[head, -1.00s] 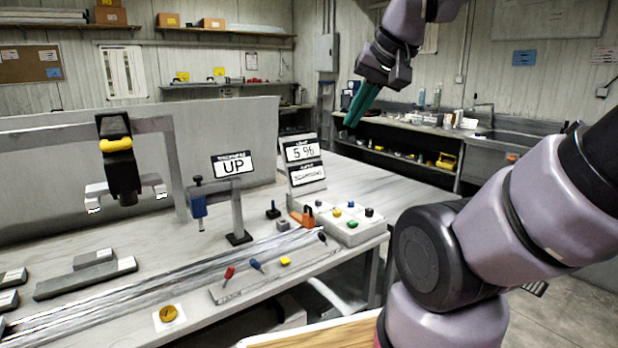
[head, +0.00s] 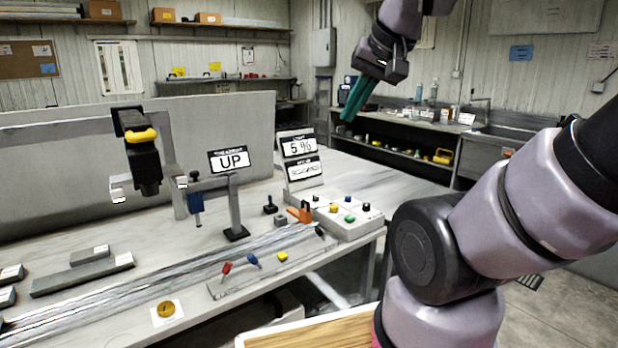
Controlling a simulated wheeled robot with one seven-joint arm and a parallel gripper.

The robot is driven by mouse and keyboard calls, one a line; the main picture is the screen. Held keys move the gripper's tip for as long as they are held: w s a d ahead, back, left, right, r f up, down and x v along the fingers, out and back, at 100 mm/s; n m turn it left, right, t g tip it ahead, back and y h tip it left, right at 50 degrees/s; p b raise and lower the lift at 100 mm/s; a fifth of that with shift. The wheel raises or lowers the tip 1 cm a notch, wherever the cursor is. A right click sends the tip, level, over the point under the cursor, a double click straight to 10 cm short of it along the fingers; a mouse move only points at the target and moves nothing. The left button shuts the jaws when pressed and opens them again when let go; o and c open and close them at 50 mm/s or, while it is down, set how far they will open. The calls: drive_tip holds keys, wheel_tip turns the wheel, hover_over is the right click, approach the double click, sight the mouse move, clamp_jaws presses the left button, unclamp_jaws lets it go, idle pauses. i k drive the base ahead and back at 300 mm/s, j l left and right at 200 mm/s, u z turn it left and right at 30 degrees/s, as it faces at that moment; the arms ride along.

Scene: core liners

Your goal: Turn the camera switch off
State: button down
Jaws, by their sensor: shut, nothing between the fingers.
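My gripper (head: 349,115) is shut and empty, with teal fingers pointing down and left, high above the bench's far right end. It is well apart from all controls. A white control box (head: 352,229) with yellow, green, red, black and blue knobs or buttons stands at the bench's right end. A plate (head: 222,291) at the front edge carries a red lever (head: 227,267), a blue lever (head: 252,259), a yellow piece (head: 283,256) and a black lever (head: 320,231). A yellow knob (head: 166,308) sits on a white plate. I cannot read which control is the camera switch.
A black camera-like head (head: 143,165) with a yellow band hangs over the bench from a grey gantry. Signs read "UP" (head: 231,161) and "5 %" (head: 299,146), the latter above a blurred sign (head: 303,171). Dark liners (head: 82,274) lie left. An orange clamp-like piece (head: 301,212) stands near the box.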

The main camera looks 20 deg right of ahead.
sight(366, 206)
drive_tip(key=i+l, duration=0.7)
